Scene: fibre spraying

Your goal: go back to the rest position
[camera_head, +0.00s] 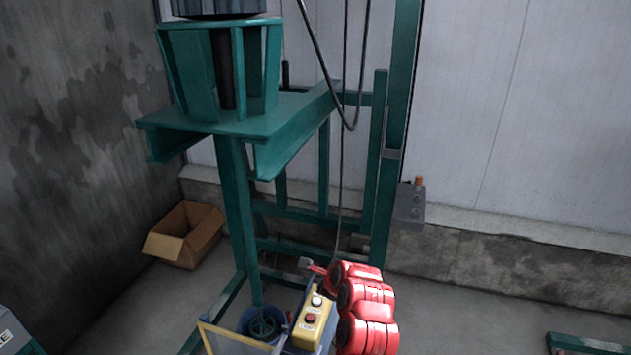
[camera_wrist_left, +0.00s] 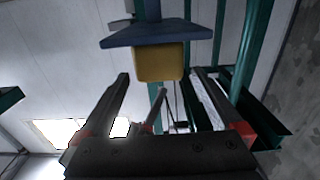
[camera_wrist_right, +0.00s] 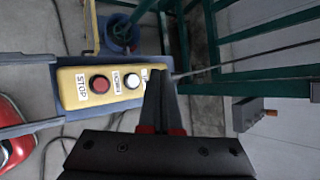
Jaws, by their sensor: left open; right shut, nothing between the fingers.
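A yellow control box (camera_head: 312,318) with a red and a white button sits on a blue-grey mount low in the head view. In the right wrist view the box (camera_wrist_right: 75,90) carries a red STOP button and a white button. My right gripper (camera_wrist_right: 160,74) is shut and empty, its fingertips over the box's end beside the white button; contact cannot be told. In the head view it (camera_head: 305,264) is small, at the end of my red arm. My left gripper (camera_wrist_left: 160,75) is open in the left wrist view, with a yellow block (camera_wrist_left: 160,63) under a dark blue plate in front of it.
A green steel frame (camera_head: 235,190) stands in the middle, with hanging cables in front of the wall. An open cardboard box (camera_head: 183,235) lies on the floor left of it. A grey switch box (camera_head: 409,205) is on the right post. A blue bucket (camera_head: 258,320) stands beside the control box.

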